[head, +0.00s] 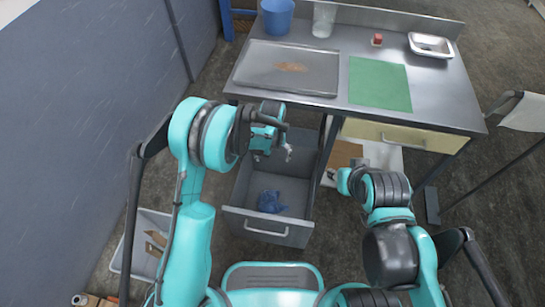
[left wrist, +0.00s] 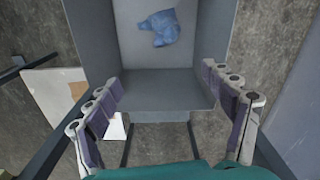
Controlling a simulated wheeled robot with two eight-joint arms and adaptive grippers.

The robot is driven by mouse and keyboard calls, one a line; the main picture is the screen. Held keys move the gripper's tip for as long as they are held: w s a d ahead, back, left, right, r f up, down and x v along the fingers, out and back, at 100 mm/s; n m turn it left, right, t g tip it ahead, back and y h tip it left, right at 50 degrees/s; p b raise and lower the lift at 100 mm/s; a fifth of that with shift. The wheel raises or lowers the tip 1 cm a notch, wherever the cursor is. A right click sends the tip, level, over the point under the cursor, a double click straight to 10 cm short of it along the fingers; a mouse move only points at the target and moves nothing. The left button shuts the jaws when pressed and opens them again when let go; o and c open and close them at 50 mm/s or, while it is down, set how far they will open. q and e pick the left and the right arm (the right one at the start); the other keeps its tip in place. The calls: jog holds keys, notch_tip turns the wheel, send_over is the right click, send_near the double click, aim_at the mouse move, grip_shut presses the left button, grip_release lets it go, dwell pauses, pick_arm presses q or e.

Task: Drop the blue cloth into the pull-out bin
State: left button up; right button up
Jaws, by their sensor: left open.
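The blue cloth (head: 271,202) lies crumpled on the floor of the grey pull-out bin (head: 266,223), towards its front side. The bin is pulled out below the left part of the metal table. In the left wrist view the cloth (left wrist: 160,26) lies inside the bin (left wrist: 88,40), apart from my fingers. My left gripper (head: 272,153) is above the back part of the bin; in the left wrist view its fingers (left wrist: 165,105) are wide apart with nothing between them. My right arm is at the right; its gripper (head: 343,180) is small and partly hidden, and its fingers are unclear.
The metal table (head: 437,92) holds a tray (head: 320,60) with a brown stain, a green mat (head: 380,84), a blue bucket (head: 277,16), a clear cup (head: 324,18), a small red item (head: 377,40) and a metal pan (head: 431,45). A closed drawer (head: 405,136) is right of the bin.

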pick_arm(q)
notch_tip(320, 180, up, 12)
dwell(0.4)
